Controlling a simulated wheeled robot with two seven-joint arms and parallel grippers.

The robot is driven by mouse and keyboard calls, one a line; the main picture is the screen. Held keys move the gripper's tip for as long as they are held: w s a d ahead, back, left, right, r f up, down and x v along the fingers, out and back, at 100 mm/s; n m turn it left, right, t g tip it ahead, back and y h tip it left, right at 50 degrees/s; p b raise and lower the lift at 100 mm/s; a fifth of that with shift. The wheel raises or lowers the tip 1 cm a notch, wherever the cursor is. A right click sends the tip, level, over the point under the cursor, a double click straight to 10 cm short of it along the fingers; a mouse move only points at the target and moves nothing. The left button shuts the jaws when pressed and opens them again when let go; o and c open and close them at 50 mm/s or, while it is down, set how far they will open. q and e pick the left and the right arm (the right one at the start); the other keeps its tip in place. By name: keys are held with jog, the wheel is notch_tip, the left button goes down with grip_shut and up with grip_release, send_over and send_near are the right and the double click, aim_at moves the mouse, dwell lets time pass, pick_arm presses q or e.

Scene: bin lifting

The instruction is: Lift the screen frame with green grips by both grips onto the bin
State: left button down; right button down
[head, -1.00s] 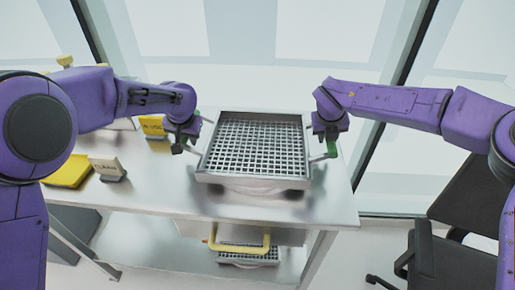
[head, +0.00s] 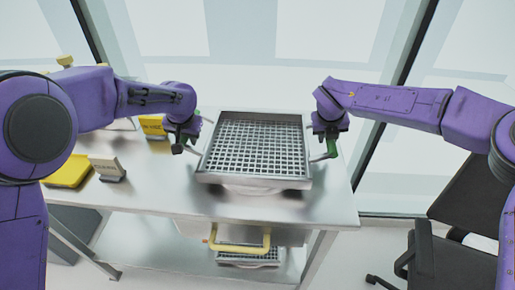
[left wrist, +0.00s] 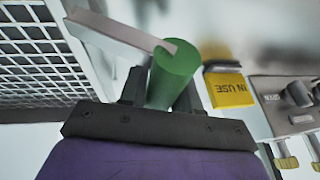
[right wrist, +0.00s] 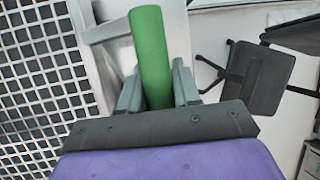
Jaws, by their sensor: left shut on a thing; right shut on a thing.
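The screen frame (head: 256,148), a grey metal grid with a raised rim, is held roughly level above the table between my grippers. My left gripper (head: 186,143) is shut on its left green grip, which shows clearly between the fingers in the left wrist view (left wrist: 172,75). My right gripper (head: 328,142) is shut on the right green grip, seen between the fingers in the right wrist view (right wrist: 150,55). A pale rounded body (head: 250,190), possibly the bin, shows under the frame's front edge. The frame hides most of it, and I cannot tell whether they touch.
A yellow-handled screen (head: 250,258) lies on the lower shelf. A black chair (head: 450,260) stands at right.

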pick_arm(q)
jog(key=shift+w+a+r, duration=0.1)
jog(key=shift+r, duration=0.05)
pick_arm(e)
jog(key=shift+w+r, duration=0.15)
jog(key=shift+r, duration=0.05)
